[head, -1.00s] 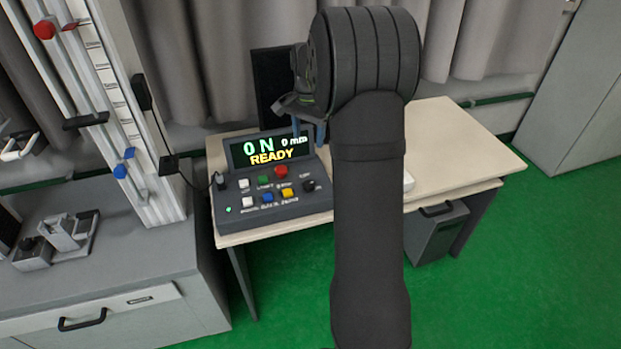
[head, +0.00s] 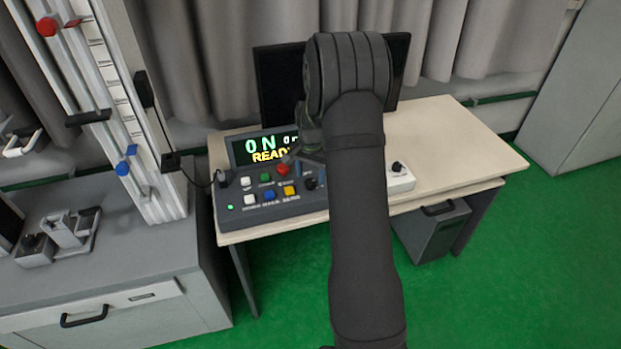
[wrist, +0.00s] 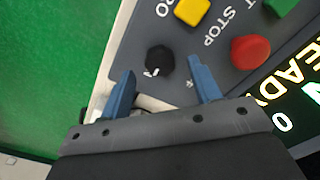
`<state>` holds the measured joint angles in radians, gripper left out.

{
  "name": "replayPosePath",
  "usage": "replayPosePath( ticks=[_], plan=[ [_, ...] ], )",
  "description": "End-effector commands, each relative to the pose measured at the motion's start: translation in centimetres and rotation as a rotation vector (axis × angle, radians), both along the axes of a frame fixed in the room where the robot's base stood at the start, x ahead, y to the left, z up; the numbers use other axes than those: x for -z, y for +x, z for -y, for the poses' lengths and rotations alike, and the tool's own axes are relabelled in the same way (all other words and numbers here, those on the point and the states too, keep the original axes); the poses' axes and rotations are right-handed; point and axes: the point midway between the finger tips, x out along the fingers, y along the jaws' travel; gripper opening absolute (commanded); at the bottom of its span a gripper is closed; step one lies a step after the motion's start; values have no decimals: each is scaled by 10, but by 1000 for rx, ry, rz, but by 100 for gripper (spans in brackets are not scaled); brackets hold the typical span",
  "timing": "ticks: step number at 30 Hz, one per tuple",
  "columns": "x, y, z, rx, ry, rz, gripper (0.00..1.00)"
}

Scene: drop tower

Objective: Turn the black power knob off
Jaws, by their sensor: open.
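A black knob (head: 311,184) is at the right end of the dark control console (head: 240,212), near the red stop button. It shows in the wrist view (wrist: 160,59) with a white mark beside it; its label is not readable. Another black knob (head: 398,168) sits on a white box to the right. My gripper (wrist: 161,72) is open and empty, its blue fingertips on either side of the line to the console knob, seemingly short of it. In the head view my gripper (head: 300,163) hangs above the console's right part, partly hidden by my arm.
The red button (wrist: 250,52) and yellow button (wrist: 193,11) are close to the knob. The white box (head: 400,181) stands right of the console. A dark monitor (head: 280,90) is behind; the right tabletop is clear.

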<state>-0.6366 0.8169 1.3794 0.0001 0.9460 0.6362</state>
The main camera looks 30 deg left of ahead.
Motion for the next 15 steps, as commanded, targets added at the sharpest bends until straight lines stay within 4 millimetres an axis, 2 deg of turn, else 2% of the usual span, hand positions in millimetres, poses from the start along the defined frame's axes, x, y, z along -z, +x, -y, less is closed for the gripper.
replayPosePath(
  ticks=[1, 6, 15],
  plan=[
    [7, 0, 0, 0, -1, -1, 57],
    [20, 0, 0, 0, 0, 0, 57],
    [22, 0, 0, 0, 1, 1, 57]
  ],
)
